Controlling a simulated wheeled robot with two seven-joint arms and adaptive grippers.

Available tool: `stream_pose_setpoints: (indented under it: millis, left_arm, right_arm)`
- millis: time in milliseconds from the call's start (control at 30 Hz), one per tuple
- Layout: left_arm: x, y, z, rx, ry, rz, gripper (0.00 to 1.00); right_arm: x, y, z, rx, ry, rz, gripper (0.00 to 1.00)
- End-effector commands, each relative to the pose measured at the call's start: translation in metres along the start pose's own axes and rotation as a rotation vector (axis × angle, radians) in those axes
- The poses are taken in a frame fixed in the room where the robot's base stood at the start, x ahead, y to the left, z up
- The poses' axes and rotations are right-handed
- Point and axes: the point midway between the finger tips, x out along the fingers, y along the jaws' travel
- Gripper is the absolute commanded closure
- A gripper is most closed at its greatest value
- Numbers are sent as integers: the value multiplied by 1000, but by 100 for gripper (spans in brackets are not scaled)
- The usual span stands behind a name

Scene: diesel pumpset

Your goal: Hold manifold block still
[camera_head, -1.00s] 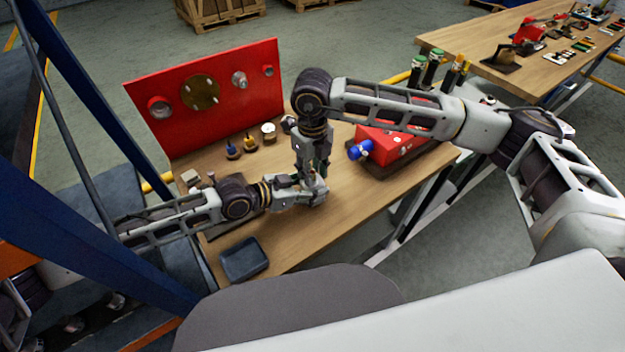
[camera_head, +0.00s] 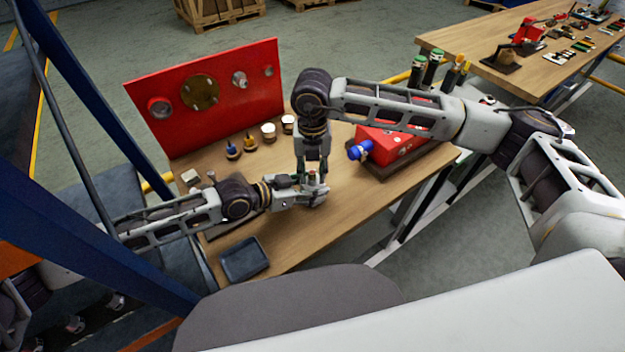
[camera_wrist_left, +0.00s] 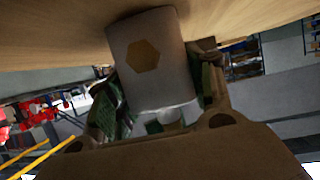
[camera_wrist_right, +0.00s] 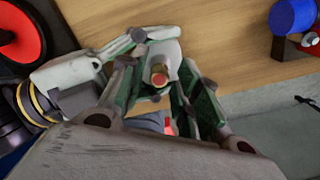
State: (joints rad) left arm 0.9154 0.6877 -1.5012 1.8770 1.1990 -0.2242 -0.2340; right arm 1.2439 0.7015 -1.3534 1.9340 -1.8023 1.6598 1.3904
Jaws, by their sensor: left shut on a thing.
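The manifold block is a pale grey block with a brass hexagon on its face, seen in the left wrist view (camera_wrist_left: 150,65). My left gripper (camera_head: 308,192) is shut on it, with green-padded fingers on both sides, just above the bench. In the right wrist view a brass fitting with a reddish end (camera_wrist_right: 159,77) sticks up from the block. My right gripper (camera_wrist_right: 158,92) points down over this fitting, its fingers apart on either side with small gaps showing. In the head view the two grippers hide most of the block.
A red panel (camera_head: 235,118) with round fittings stands at the bench's back. Several small parts, including a blue-topped one (camera_head: 232,150), stand before it. A red box (camera_head: 392,150) with a blue knob (camera_head: 360,150) is at right. A dark tray (camera_head: 243,259) lies at front left.

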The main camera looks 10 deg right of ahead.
Motion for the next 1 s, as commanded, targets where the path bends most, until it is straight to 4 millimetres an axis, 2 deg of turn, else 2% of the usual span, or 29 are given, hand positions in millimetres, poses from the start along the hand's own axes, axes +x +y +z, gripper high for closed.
stream_pose_setpoints:
  millis: [600,867,1000]
  left_arm:
    - [0,0,0,-1,0,0,89]
    - [0,0,0,0,0,0,89]
    - [0,0,0,0,0,0,89]
  right_arm:
    - [0,0,0,31,0,0,68]
    - [0,0,0,30,0,0,100]
    - [0,0,0,30,0,0,100]
